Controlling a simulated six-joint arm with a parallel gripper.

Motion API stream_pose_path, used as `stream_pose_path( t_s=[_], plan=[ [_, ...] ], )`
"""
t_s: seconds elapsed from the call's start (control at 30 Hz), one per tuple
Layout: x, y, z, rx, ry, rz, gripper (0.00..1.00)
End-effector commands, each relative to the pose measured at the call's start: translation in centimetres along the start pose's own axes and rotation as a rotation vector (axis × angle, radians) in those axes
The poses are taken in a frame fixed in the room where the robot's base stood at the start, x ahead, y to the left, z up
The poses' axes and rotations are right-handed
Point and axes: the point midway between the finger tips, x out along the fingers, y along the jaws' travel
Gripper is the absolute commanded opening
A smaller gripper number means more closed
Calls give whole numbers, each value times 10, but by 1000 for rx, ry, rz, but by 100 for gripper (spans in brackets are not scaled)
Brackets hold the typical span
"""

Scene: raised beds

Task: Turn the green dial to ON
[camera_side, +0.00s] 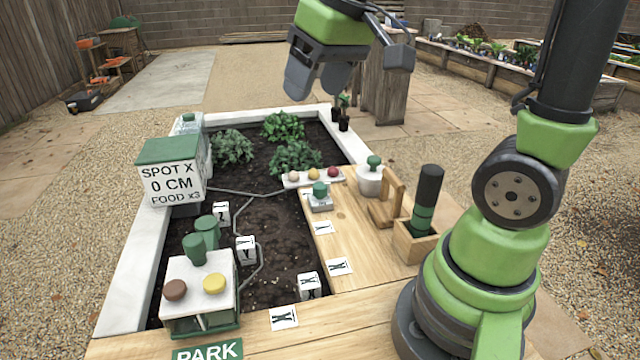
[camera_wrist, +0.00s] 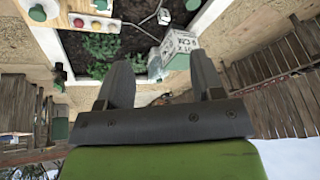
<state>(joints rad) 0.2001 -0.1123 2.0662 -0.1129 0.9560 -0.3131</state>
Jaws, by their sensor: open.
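A green knob (camera_side: 320,189) stands on a small grey-and-white base at the bed's inner edge in the side view. A second green knob (camera_side: 374,162) tops a round white body to its right. I cannot tell which one is the dial, and no ON mark is readable. A green-topped fixture (camera_wrist: 37,13) also shows at the top left of the wrist view. My gripper (camera_side: 318,85) hangs high above the far end of the bed, open and empty, well apart from both knobs. Its two fingers also show in the wrist view (camera_wrist: 162,78).
A white strip with coloured buttons (camera_side: 313,177) lies beside the knobs. A sign box (camera_side: 172,182) reads "SPOT X 0 CM". A white box (camera_side: 200,288) with green cylinders stands front left. A wooden holder (camera_side: 413,243) with a dark cylinder stands right. Leafy plants (camera_side: 283,127) fill the far bed.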

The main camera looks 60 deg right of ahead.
Motion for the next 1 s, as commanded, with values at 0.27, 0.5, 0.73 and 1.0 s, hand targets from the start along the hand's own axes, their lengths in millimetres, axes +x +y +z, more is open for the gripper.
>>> stream_pose_path(
  t_s=[0.27,0.5,0.73,1.0],
  plan=[
    [92,72,-50,-113,-209,76,61],
    [162,127,-50,-190,-344,77,61],
    [187,143,-43,-217,-383,70,61],
    [226,147,-26,-215,-387,68,61]
  ],
)
